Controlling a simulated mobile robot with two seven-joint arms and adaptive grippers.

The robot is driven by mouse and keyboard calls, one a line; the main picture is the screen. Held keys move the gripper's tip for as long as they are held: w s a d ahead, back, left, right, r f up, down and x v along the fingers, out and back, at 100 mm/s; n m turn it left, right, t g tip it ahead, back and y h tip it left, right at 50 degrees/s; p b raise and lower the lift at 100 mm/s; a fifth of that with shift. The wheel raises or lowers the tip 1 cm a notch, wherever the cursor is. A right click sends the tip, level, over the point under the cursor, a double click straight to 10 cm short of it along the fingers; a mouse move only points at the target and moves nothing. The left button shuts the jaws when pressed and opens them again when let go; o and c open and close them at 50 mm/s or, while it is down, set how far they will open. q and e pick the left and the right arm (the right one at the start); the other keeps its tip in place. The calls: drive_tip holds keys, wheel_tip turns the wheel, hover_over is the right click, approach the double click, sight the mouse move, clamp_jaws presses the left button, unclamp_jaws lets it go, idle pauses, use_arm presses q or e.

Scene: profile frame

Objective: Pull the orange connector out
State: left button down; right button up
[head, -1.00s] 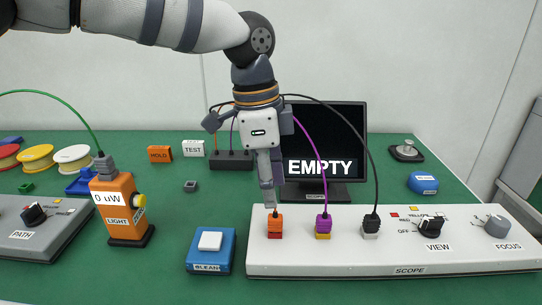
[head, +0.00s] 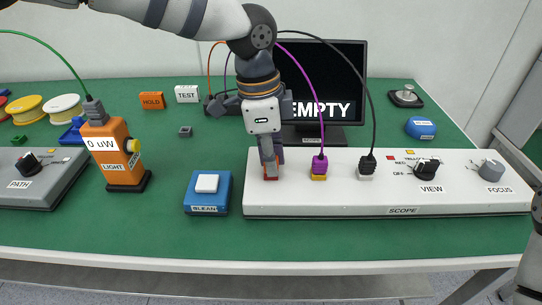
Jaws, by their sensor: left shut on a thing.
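The orange connector (head: 279,170) is at the left end of the white SCOPE panel (head: 330,205), at its red socket (head: 270,179). My left gripper (head: 271,166) comes down from above, its fingers shut on the orange connector and hiding most of it. Whether a gap lies between connector and socket cannot be told. A purple connector (head: 319,166) and a black connector (head: 367,165) stand upright in sockets to the right. My right gripper is out of view.
A monitor (head: 345,75) showing EMPTY stands behind. Purple and black cables arch up close to my gripper. Green tabletop is clear in front.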

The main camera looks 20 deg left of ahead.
use_arm(q)
drive_tip(key=shift+r, duration=0.15)
drive_tip(key=shift+r+p, duration=0.3)
drive_tip(key=shift+r, duration=0.6)
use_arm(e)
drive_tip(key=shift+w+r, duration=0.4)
use_arm(q)
drive_tip(key=shift+r+p, duration=0.3)
drive_tip(key=shift+r, duration=1.25)
drive_tip(key=shift+f, duration=0.1)
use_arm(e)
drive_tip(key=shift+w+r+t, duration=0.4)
